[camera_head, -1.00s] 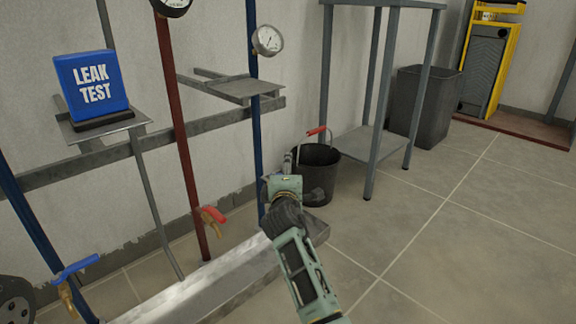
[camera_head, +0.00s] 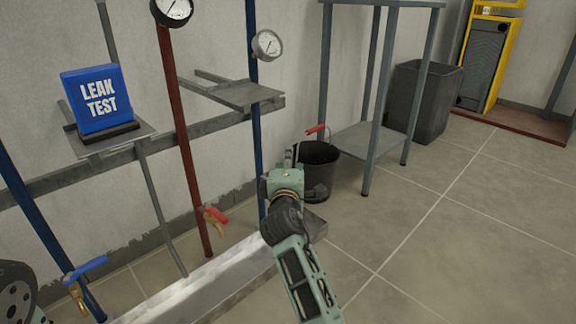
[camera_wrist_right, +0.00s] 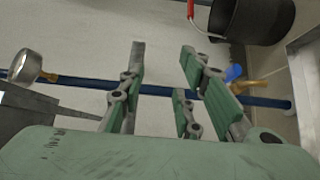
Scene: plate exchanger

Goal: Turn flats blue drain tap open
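One blue-handled tap (camera_head: 86,268) with a brass body sits low on the left blue pipe in the head view. Another blue tap handle (camera_wrist_right: 233,73) with brass fittings shows in the right wrist view, on a blue pipe (camera_wrist_right: 75,83). Contact cannot be told. My left gripper is not in view.
A red-handled tap (camera_head: 215,216) sits on the red pipe (camera_head: 180,130). A black bucket (camera_head: 318,165) stands behind my right gripper. A "LEAK TEST" block (camera_head: 97,98), gauges and a small shelf (camera_head: 235,93) are on the frame.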

